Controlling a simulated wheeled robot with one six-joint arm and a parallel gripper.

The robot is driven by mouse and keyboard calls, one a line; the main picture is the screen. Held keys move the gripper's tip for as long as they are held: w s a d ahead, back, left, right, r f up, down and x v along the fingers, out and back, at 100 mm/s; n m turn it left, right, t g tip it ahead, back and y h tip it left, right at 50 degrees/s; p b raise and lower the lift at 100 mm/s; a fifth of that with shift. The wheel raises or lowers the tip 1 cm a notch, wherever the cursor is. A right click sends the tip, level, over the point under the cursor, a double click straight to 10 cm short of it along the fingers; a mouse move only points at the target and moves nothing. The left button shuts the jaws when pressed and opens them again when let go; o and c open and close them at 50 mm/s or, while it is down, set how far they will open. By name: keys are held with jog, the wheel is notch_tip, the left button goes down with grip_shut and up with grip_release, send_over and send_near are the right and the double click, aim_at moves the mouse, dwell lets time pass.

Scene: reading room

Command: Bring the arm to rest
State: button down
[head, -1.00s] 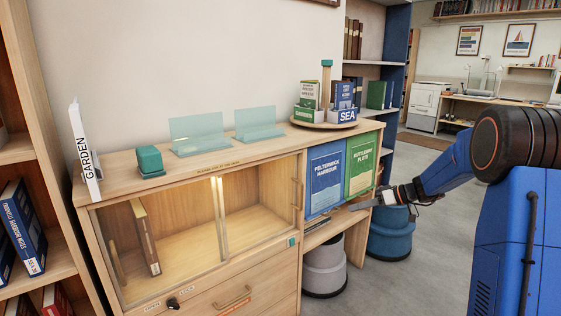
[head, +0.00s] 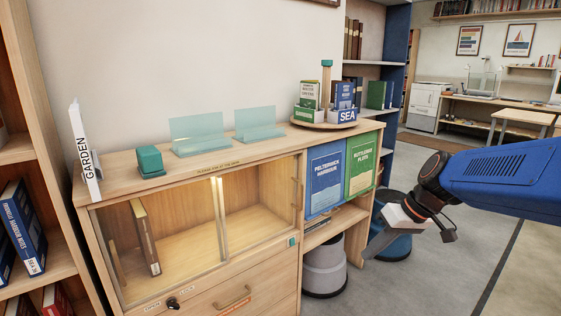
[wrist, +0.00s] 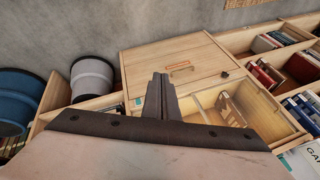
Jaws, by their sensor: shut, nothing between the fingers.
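My gripper (head: 380,243) is at the right in the head view, in front of the blue stool and right of the cabinet (head: 228,298). Its fingers point down and to the left. In the wrist view its two fingers (wrist: 161,84) are together with nothing between them. They overlap the picture of the cabinet, whose drawer front (wrist: 180,62) lies behind them. My blue arm reaches in from the right edge of the head view.
A grey stool (head: 323,268) and a blue stool (head: 394,245) stand by the cabinet's right end. A turntable (head: 318,125) with books, two teal stands and a teal block (head: 150,160) are on top. Bookshelves stand at the left. Open floor (head: 430,285) lies at the right.

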jog(key=s+d+f+m+t+h, duration=0.1)
jog(key=s+d+m+h, duration=0.1)
jog(key=s, duration=0.7)
jog(key=s+d+f+m+t+h, duration=0.1)
jog(key=s+d+f+m+h, duration=0.1)
jog(key=s, duration=0.8)
jog(key=shift+d+h, duration=0.6)
jog(key=shift+d, duration=0.4)
jog(key=shift+f, duration=0.1)
